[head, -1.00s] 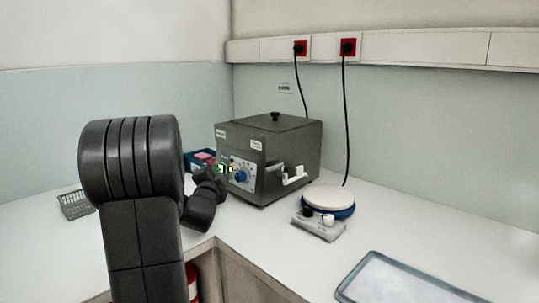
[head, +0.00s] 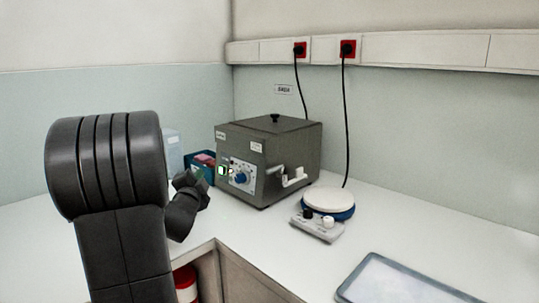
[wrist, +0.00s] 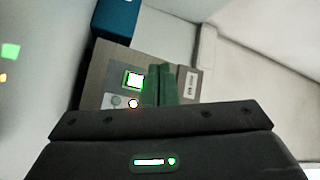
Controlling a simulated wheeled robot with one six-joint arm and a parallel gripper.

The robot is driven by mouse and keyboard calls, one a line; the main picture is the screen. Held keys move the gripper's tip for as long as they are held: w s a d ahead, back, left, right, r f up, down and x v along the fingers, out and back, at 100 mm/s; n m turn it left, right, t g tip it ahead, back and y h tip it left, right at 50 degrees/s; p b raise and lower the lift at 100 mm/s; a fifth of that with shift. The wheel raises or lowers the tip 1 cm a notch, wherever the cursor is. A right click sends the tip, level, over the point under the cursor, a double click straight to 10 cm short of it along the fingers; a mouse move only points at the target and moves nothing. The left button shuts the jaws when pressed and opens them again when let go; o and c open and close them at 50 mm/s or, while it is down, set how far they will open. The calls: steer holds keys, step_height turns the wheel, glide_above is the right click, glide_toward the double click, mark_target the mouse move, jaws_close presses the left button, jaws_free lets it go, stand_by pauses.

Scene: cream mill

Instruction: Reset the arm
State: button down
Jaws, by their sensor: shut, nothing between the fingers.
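My arm stands at the left of the head view. My gripper (wrist: 160,72) shows its dark green fingers together in the wrist view, with nothing between them. In the head view its fingertips are small and hard to make out, left of the grey machine. The grey machine (head: 285,150) has a green-lit switch (head: 221,171), a blue knob (head: 241,178) and a crank handle on its right side. The wrist view shows the lit switch (wrist: 133,79) beyond the fingers. I cannot tell the exact gap between fingers and machine.
A teal bin (head: 199,168) and a pale translucent container (head: 173,150) stand behind my gripper. A white-topped hotplate or scale (head: 328,201) sits right of the machine. A tray (head: 400,283) lies at the front right. Open counter lies between. A red container (head: 186,282) is below the counter.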

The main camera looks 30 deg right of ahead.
stand_by(0.3)
steer(key=shift+w+d+f, duration=0.15)
steer(key=shift+w+d, duration=0.2)
steer(key=shift+d, duration=0.55)
steer(key=shift+w+d+f, duration=0.15)
steer(key=shift+w+d, duration=0.15)
steer(key=shift+d, duration=0.65)
steer(key=shift+w+d+f, duration=0.15)
steer(key=shift+w+d, duration=0.2)
steer(key=shift+d, duration=0.55)
steer(key=shift+a, duration=0.1)
